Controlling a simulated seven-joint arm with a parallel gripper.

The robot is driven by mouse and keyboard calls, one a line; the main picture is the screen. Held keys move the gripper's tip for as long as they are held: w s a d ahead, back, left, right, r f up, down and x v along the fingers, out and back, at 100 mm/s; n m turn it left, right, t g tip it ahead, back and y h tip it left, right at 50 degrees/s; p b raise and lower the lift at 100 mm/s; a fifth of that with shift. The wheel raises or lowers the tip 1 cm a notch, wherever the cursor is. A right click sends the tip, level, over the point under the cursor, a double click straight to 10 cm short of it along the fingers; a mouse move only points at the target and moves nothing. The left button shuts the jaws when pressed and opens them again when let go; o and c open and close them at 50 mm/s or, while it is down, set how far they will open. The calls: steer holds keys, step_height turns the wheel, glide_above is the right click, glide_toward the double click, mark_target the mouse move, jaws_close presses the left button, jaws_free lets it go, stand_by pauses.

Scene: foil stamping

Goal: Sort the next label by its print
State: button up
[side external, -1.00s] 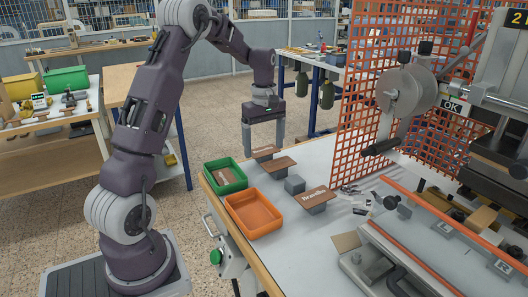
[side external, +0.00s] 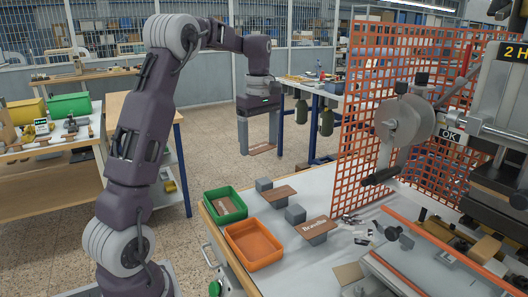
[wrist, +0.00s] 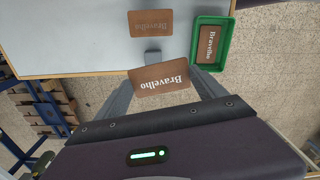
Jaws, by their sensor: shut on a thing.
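My gripper (side external: 259,147) is shut on a brown label (wrist: 160,78), held in the air past the far edge of the table. The label shows clear white "Bravelho" print in the wrist view and also appears between the fingertips in the side view (side external: 262,150). A green tray (side external: 207,200) holds a brown label (wrist: 207,45) with white print. An orange tray (side external: 262,266) beside it is empty. Another label (side external: 281,194) lies on the table side; its print is dark and faint in the wrist view (wrist: 151,23). A nearer label (side external: 317,227) has white print.
Two bare grey blocks (side external: 264,184) (side external: 295,214) stand among the labels. An orange mesh guard (side external: 362,110) and the stamping press (side external: 490,140) stand to the right. Small loose pieces (side external: 362,236) lie near the press. Open floor lies beyond the table.

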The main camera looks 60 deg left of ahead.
steer(key=s+d+f+n, duration=0.2)
steer(key=s+d+n, duration=0.1)
steer(key=s+n, duration=1.05)
steer(key=shift+n, duration=0.95)
steer(key=shift+w+a+f, duration=0.1)
steer(key=shift+w+f, duration=0.15)
steer(key=shift+f, duration=0.9)
steer(key=shift+w+a+f, duration=0.1)
steer(key=shift+w+f, duration=0.2)
steer(key=shift+f, duration=0.85)
steer(key=shift+w+f, duration=0.25)
steer(key=shift+f, duration=0.9)
steer(key=o, duration=1.3)
steer(key=shift+c, duration=0.2)
step_height(320, 180, up, 7)
